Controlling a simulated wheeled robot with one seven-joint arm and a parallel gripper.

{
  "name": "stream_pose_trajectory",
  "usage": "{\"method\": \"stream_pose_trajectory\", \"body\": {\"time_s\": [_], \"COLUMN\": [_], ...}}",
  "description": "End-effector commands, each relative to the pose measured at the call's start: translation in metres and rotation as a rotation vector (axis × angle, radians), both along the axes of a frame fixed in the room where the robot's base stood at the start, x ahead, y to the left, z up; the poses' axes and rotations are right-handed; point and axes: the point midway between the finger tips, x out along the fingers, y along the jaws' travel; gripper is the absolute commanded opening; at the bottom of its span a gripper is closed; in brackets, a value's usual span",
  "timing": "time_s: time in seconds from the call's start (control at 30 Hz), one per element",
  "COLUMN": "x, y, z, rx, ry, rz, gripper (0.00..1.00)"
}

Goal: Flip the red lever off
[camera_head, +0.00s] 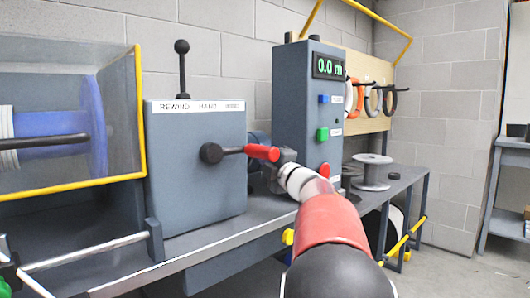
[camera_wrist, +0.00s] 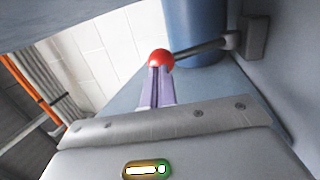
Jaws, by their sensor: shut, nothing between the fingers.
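The red lever (camera_head: 262,152) sticks out sideways to the right from a dark round pivot (camera_head: 211,153) on the front of the grey rewind box (camera_head: 195,190). It lies nearly level. In the wrist view its red end (camera_wrist: 161,59) shows round, with a dark rod running right to a grey mount. My gripper (camera_wrist: 158,72) is shut and empty, its fingertips right at the red end in that view. I cannot tell whether they touch it. In the head view my gripper (camera_head: 280,160) is just right of the lever's end, partly hidden by my wrist.
A second, upright black lever (camera_head: 182,70) stands on top of the box. Right of it is a grey control column (camera_head: 305,85) with a "0.0 m" display and coloured buttons. A spool (camera_head: 371,172) sits on the bench (camera_head: 225,240). A yellow-framed guard (camera_head: 141,110) stands left.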

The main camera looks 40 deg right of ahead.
Motion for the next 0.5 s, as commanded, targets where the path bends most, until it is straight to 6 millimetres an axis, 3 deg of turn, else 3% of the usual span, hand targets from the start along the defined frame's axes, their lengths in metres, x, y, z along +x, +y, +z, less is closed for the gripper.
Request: {"method": "stream_pose_trajectory", "body": {"time_s": [0.03, 0.5], "x": [0.003, 0.026], "y": [0.001, 0.003], "z": [0.013, 0.028], "rx": [-0.002, -0.012], "ry": [0.021, 0.144], "rz": [0.002, 0.002], "gripper": [0.0, 0.0]}}
